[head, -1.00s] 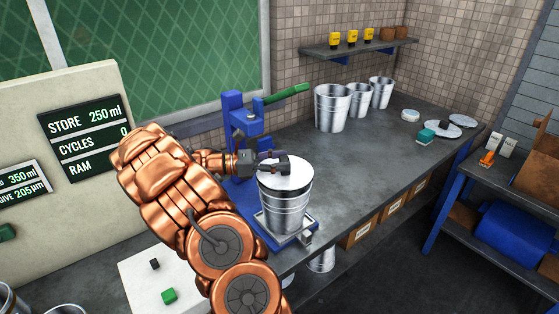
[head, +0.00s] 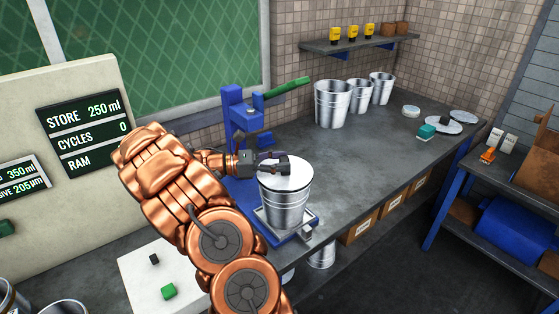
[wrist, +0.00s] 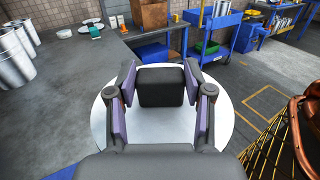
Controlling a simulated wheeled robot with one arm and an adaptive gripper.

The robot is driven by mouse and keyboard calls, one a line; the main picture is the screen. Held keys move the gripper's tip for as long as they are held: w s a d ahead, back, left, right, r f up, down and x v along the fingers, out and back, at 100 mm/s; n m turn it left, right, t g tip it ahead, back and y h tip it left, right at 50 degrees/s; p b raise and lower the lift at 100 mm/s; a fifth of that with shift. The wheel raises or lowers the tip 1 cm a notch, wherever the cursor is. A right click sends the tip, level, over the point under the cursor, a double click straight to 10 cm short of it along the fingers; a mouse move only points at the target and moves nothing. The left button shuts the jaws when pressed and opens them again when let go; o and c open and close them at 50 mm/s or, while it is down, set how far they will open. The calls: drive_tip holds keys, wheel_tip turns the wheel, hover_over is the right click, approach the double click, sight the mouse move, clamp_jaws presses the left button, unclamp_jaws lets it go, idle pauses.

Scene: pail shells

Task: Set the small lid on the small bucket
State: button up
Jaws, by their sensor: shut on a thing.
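The small lid (head: 297,172) is a pale flat disc with a dark block-like knob on top. It lies level at the mouth of a metal bucket (head: 284,207), which stands upright on the blue press base. My gripper (head: 280,164) is shut on the lid's knob. The wrist view shows the gripper (wrist: 161,95) with its fingers on both sides of the dark knob and the white lid (wrist: 222,122) spread out beneath. I cannot tell whether the lid touches the rim all round.
A blue press (head: 238,115) with a green lever (head: 287,87) stands just behind the bucket. Several metal buckets (head: 331,104) stand further back on the bench. Other lids (head: 440,124) and a teal block (head: 426,131) lie at the far right. The bench middle is clear.

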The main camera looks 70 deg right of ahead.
drive_tip(key=shift+f, duration=0.2)
drive_tip(key=o, duration=1.3)
drive_tip(key=v, duration=1.2)
drive_tip(key=s+a+m+t+y, duration=0.2)
drive_tip(key=s+a+t+y, duration=0.1)
drive_tip(key=a, duration=1.1)
drive_tip(key=s+a+f+m+t+y, duration=0.1)
drive_tip(key=s+a+t, duration=0.5)
drive_tip(key=a, duration=0.8)
drive_tip(key=s+a+f+m+t+y, duration=0.1)
drive_tip(key=s+a+m+t+y, duration=0.2)
drive_tip(key=a, duration=1.1)
drive_tip(key=shift+s+a+t+y, duration=0.2)
drive_tip(key=shift+s+t+y, duration=0.6)
drive_tip(key=shift+s+y, duration=0.35)
